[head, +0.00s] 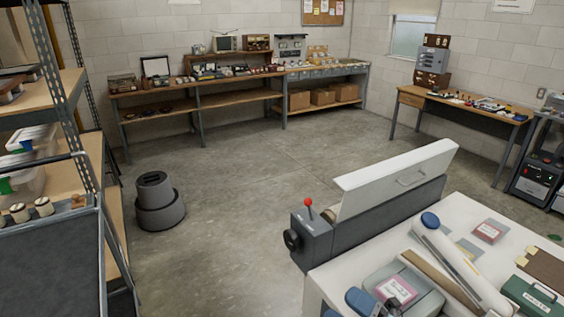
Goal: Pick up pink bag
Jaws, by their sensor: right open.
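A pink packet with a pale label (397,290) lies in or on a grey box (426,302) near the front of the white table at the lower right. A flatter reddish-pink packet (488,232) lies farther back on the same table. I cannot tell for sure which one is the pink bag. My left gripper is out of view.
A white tube with a blue cap (462,266) and a wooden strip (440,282) lie right of the grey box. A green case (530,299) is at the lower right. A grey machine with a red-knobbed lever (313,240) stands beyond the white table (328,279). The middle floor is clear.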

